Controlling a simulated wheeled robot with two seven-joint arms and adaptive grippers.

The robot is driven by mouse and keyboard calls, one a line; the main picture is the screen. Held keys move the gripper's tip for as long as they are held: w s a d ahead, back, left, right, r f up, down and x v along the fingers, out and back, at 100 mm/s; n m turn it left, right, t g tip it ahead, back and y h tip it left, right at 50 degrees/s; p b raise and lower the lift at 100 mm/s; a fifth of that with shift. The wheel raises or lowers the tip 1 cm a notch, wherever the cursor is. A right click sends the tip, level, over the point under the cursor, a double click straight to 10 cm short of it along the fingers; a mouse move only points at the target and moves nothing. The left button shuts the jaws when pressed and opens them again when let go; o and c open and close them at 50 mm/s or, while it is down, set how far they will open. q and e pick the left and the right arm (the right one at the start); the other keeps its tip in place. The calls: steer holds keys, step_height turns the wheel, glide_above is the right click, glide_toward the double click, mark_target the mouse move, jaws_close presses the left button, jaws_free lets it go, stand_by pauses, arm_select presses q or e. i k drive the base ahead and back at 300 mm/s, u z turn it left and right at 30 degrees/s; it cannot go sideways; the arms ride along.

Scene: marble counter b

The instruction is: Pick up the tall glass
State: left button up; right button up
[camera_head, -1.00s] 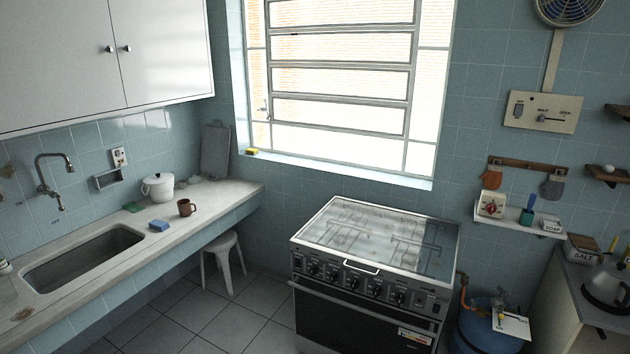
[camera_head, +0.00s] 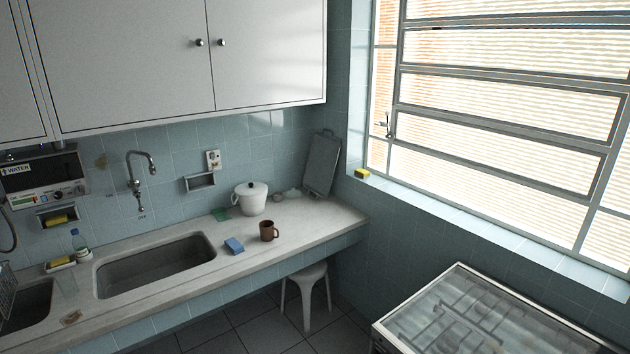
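A faint, clear, upright shape that looks like a tall glass (camera_head: 66,282) stands on the marble counter (camera_head: 290,240) at the left, between the two sink basins. It is see-through and its outline is hard to make out. Neither of my grippers shows in the head view.
A brown mug (camera_head: 268,231), a blue sponge (camera_head: 234,245) and a white lidded pot (camera_head: 250,198) stand right of the large sink basin (camera_head: 155,267). A small bottle (camera_head: 80,243) is behind the glass. A stool (camera_head: 307,290) and the stove (camera_head: 480,315) stand on the floor side.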

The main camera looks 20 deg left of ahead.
mark_target(68, 285)
steer(key=u, duration=0.8)
steer(key=i, duration=0.95)
steer(key=u, duration=1)
